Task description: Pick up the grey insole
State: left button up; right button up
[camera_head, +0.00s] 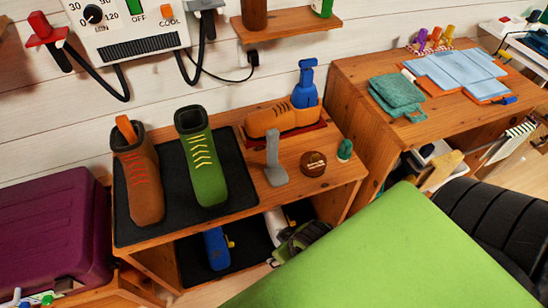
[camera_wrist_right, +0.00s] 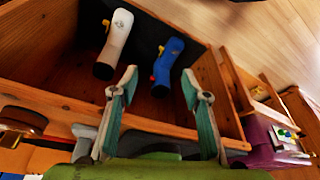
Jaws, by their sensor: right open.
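A grey upright piece (camera_head: 273,162) with a flared foot, which looks like the grey insole, stands on the wooden bench top beside the black mat. In the right wrist view a grey piece (camera_wrist_right: 85,132), likely the same one, shows left of the fingers, partly hidden. My right gripper (camera_wrist_right: 159,80) is open and empty, with its two teal fingers spread in front of the bench's lower shelf. In the head view it is mostly covered by my own green arm. My left gripper is not in view.
A brown boot (camera_head: 140,185) and a green boot (camera_head: 203,165) stand on the black mat (camera_head: 168,150). An orange shoe (camera_head: 270,122) with a blue tool, a brown tin (camera_head: 313,164) and a small green item (camera_head: 345,150) are near the grey piece. Blue (camera_wrist_right: 165,65) and white (camera_wrist_right: 113,45) items are on the lower shelf.

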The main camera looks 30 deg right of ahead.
aim_at(275, 140)
jog(key=w+a+r+n+t+y, duration=0.1)
jog(key=w+a+r+t+y, duration=0.3)
jog(key=w+r+t, duration=0.55)
jog(key=w+d+r+m+t+h, duration=0.1)
jog(key=d+r+m+t+h, duration=0.2)
jog(key=d, duration=0.4)
jog(key=d+r+m+t+h, duration=0.2)
jog(key=d+r+h, duration=0.25)
jog(key=d, duration=0.35)
jog(key=w, duration=0.5)
jog(key=w+d, duration=0.1)
jog(key=w, duration=0.2)
jog(key=shift+f, duration=0.35)
jog(key=shift+w+d+b, duration=0.2)
jog(key=shift+w+d, duration=0.05)
jog(key=shift+w, duration=1.1)
jog(key=shift+w+d+b, duration=0.2)
jog(key=shift+w+d, duration=0.05)
jog(key=shift+w, duration=1.05)
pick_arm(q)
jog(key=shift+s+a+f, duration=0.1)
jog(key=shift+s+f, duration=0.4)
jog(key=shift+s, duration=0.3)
pick_arm(e)
grip_shut()
